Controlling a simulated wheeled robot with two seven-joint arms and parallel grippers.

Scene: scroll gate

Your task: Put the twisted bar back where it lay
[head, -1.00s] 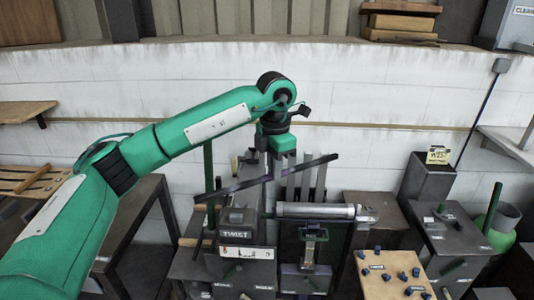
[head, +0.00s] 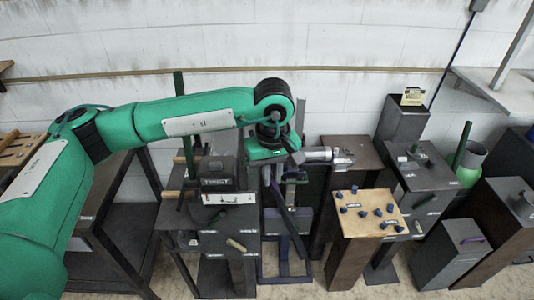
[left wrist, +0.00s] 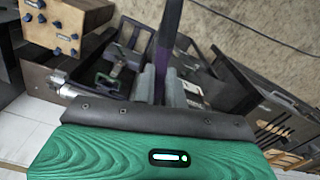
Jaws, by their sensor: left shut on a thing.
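The twisted bar (head: 290,222) is a long dark bar with a purple tint. It slants down to the right below my left gripper (head: 276,172) in the head view. In the left wrist view the bar (left wrist: 169,40) runs from between the fingers (left wrist: 164,88) to the top edge. My left gripper is shut on it. The arm hides the bar's upper end, and its twist is too small to make out. A dark block labelled TWIST (head: 216,182) stands just left of the gripper. My right gripper is not in view.
A silver cylinder (head: 318,154) lies right of the gripper. A wooden-topped stand with several blue knobs (head: 366,212) stands further right. A tall green rod (head: 184,120) rises at the left. Dark pedestals crowd the right; the white wall is behind.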

